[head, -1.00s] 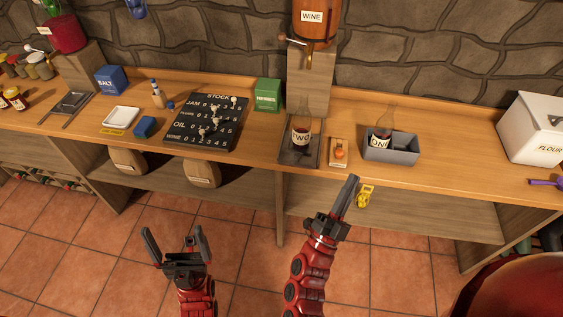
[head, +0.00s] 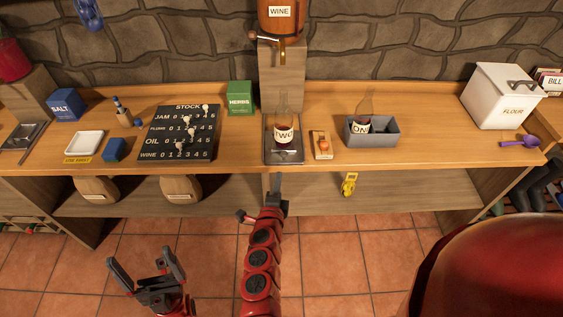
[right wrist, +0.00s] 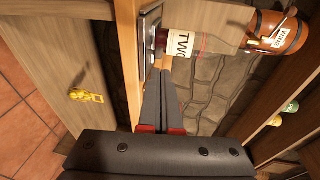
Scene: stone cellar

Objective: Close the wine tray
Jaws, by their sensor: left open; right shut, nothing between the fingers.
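A dark flat tray (head: 270,156) lies on the counter under the wine barrel (head: 281,16). The bottle labelled TWO (head: 284,135) stands upright on it. The tray's front end is at the counter's front edge; it also shows in the right wrist view (right wrist: 150,28). My right gripper (head: 276,182) is shut and empty, just in front of the counter edge below the tray. In the right wrist view its fingers (right wrist: 165,90) point toward the tray's end and the bottle; I cannot tell whether they touch. My left gripper (head: 145,268) is open and empty, low over the floor.
A small card with an orange-red item (head: 322,145) lies right of the tray. A grey bin (head: 372,132) holds the bottle labelled ONE (head: 362,123). The stock board (head: 178,133) is to the left. A yellow tag (head: 349,184) hangs below the counter front.

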